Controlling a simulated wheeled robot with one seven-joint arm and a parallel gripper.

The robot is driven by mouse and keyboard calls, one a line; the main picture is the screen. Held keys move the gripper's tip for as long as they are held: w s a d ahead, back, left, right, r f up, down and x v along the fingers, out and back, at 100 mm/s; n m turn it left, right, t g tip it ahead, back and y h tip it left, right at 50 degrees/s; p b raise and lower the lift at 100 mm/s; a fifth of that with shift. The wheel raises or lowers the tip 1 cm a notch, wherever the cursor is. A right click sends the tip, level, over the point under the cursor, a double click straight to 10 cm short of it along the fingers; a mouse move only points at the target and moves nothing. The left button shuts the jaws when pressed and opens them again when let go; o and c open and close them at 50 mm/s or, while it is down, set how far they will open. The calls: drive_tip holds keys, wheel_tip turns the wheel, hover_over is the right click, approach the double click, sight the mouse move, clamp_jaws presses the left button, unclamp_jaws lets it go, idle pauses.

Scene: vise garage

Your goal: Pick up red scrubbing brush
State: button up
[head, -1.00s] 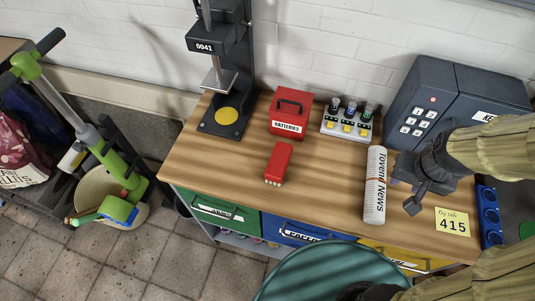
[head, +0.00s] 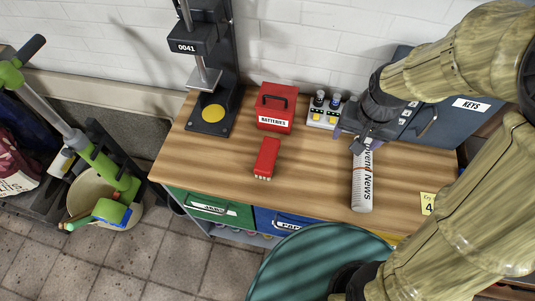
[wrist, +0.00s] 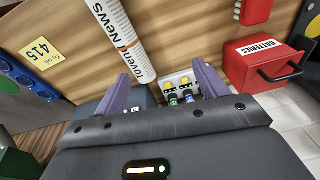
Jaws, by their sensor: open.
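The red scrubbing brush (head: 266,157) lies on the wooden workbench top, left of the newspaper, with pale bristles at its near end. Part of it also shows at the top edge of the wrist view (wrist: 257,9). My gripper (head: 350,140) is open and empty. It is above the bench, to the right of the brush and over the far end of the rolled newspaper. In the wrist view, its two purple fingers (wrist: 164,76) stand apart with the newspaper end and the battery charger beyond them.
The red batteries box (head: 275,107) stands behind the brush. The charger (head: 322,112), rolled newspaper (head: 363,180) and key safe (head: 425,122) are to the right. A press (head: 206,110) stands at the left. Bare wood (head: 315,170) lies between brush and newspaper.

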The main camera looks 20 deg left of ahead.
drive_tip(key=s+a+r+g+p, duration=0.1)
drive_tip(key=a, duration=0.9)
drive_tip(key=s+a+r+p, duration=0.1)
drive_tip(key=a+p, duration=0.1)
drive_tip(key=a, duration=0.9)
drive_tip(key=shift+s+a+r+n+g+h, duration=0.15)
drive_tip(key=shift+s+r+n+g+h, duration=0.15)
drive_tip(key=shift+g, duration=0.1)
drive_tip(key=p, duration=0.3)
hover_over(267, 152)
wheel_tip(267, 152, down, 12)
drive_tip(key=shift+f, duration=0.1)
